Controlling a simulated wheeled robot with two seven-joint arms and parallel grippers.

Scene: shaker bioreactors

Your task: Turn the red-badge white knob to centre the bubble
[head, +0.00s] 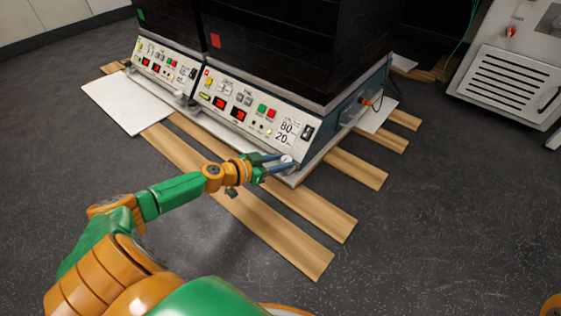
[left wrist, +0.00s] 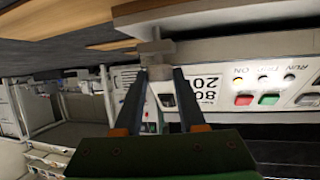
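Two black shaker units stand side by side with white control panels. The right one has a red badge (head: 215,41); the left one has a green badge (head: 141,15). A pale round knob (head: 287,159) sits low at the right unit's front right corner. My left gripper (head: 284,162) has its fingers apart, with the tips at this knob. In the left wrist view the knob (left wrist: 157,48) shows at the fingertips (left wrist: 161,72); contact on both sides cannot be told. The bubble cannot be made out. My right gripper is not in view.
Wooden planks (head: 303,245) lie on the dark floor under and before the units. A white board (head: 122,103) lies at the left. Another knob-like fitting (head: 184,100) stands at the units' front. A grey vented cabinet (head: 508,80) stands at the right.

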